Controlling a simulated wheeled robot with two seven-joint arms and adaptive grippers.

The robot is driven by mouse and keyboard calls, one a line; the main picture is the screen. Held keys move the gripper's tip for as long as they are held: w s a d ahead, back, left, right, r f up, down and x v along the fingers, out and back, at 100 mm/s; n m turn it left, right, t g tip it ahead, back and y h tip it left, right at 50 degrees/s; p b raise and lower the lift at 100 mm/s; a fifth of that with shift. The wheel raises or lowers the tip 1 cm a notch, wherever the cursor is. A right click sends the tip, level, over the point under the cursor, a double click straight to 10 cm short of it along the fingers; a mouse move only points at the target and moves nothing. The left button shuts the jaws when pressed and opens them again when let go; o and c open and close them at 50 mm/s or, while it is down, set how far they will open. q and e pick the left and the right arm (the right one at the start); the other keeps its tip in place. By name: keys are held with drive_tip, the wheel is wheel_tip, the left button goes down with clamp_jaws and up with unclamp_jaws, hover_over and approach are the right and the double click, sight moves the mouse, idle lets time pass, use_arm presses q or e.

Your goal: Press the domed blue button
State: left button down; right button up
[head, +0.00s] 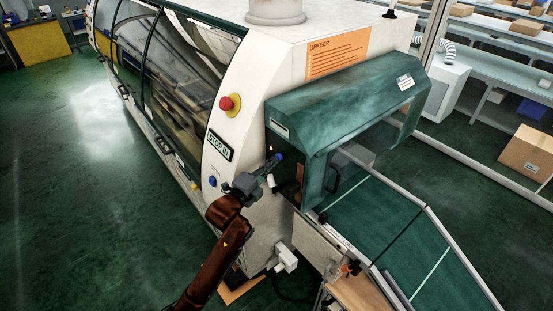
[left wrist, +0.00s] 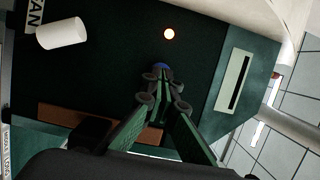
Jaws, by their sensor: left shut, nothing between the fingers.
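The domed blue button (head: 280,156) sits on the dark panel of the machine, beside the green hood. In the left wrist view the blue dome (left wrist: 162,66) shows just beyond the fingertips, partly covered by them. My left gripper (head: 271,164) is shut and empty, with its tips at the button. In the left wrist view the closed fingers (left wrist: 160,78) point straight at the dome. I cannot tell whether they touch it. My right gripper is not in view.
A lit round lamp (left wrist: 169,34) is above the button, and a white cylindrical knob (left wrist: 62,33) is to its left. A red mushroom button (head: 226,103) and another blue button (head: 212,181) are on the white casing. The green conveyor (head: 375,215) runs out at right.

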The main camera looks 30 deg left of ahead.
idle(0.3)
use_arm(q)
drive_tip(key=shift+w+d, duration=0.1)
drive_tip(key=shift+w, duration=0.05)
drive_tip(key=shift+w+d, duration=0.1)
drive_tip(key=shift+w, duration=0.25)
drive_tip(key=s+a+p, duration=0.1)
drive_tip(key=s+a, duration=0.1)
drive_tip(key=s, duration=0.3)
drive_tip(key=shift+s+a, duration=0.15)
drive_tip(key=shift+s, duration=0.2)
